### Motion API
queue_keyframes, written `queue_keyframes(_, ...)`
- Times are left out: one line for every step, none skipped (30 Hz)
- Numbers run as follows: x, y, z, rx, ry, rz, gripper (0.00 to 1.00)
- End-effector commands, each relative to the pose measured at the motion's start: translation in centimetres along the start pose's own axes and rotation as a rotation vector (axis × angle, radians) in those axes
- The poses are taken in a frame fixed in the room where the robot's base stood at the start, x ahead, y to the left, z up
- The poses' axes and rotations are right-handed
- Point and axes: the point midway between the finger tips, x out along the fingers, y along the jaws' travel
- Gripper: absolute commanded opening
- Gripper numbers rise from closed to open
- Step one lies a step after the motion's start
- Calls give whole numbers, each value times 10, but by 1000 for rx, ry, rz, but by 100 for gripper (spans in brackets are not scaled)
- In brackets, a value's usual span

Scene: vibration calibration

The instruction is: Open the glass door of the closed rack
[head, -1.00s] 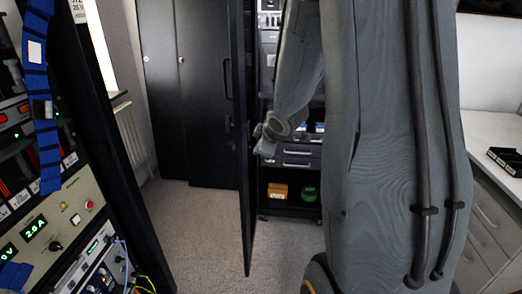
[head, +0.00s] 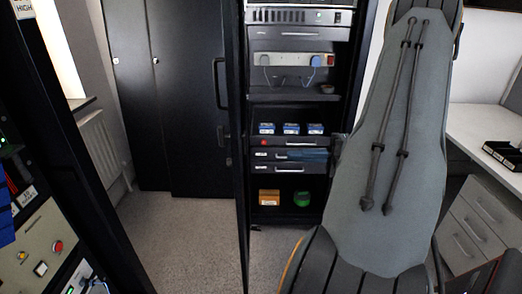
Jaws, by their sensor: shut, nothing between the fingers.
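The rack (head: 360,60) stands in the middle of the head view with its front uncovered. Its dark-framed glass door (head: 241,200) stands wide open, swung out towards me and seen almost edge-on at the rack's left. A black door handle (head: 219,85) sticks out on the door's left side. My arm rises at the right, in front of the rack's right side. My gripper does not show clearly and seems hidden behind the arm.
The rack holds a power strip (head: 290,60), blue boxes (head: 291,129), drawers, an orange box (head: 269,197) and a green item (head: 302,197). An instrument rack (head: 40,240) stands close at left. Carpet (head: 195,235) is clear left of the door. A white desk (head: 470,125) is at right.

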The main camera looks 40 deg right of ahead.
Motion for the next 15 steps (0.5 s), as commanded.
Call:
queue_keyframes(5,1,0,1,2,1,0)
queue_keyframes(9,1,0,1,2,0,0)
queue_keyframes(15,2,0,2,3,-1,0)
queue_keyframes(20,2,-1,2,3,-1,0)
queue_keyframes(25,2,-1,3,2,0,0)
queue_keyframes(32,2,-1,2,2,0,0)
queue_keyframes(38,2,-1,2,3,-1,0)
queue_keyframes(44,2,-1,3,2,-1,0)
queue_keyframes(52,2,-1,4,1,-1,0)
queue_keyframes(58,2,-1,4,2,-1,0)
queue_keyframes(64,2,-1,4,1,-1,0)
queue_keyframes(72,2,-1,3,1,-2,0)
queue_keyframes(78,2,-1,3,1,-2,0)
queue_keyframes(84,2,0,3,0,-1,0)
queue_keyframes(91,2,0,4,1,-1,0)
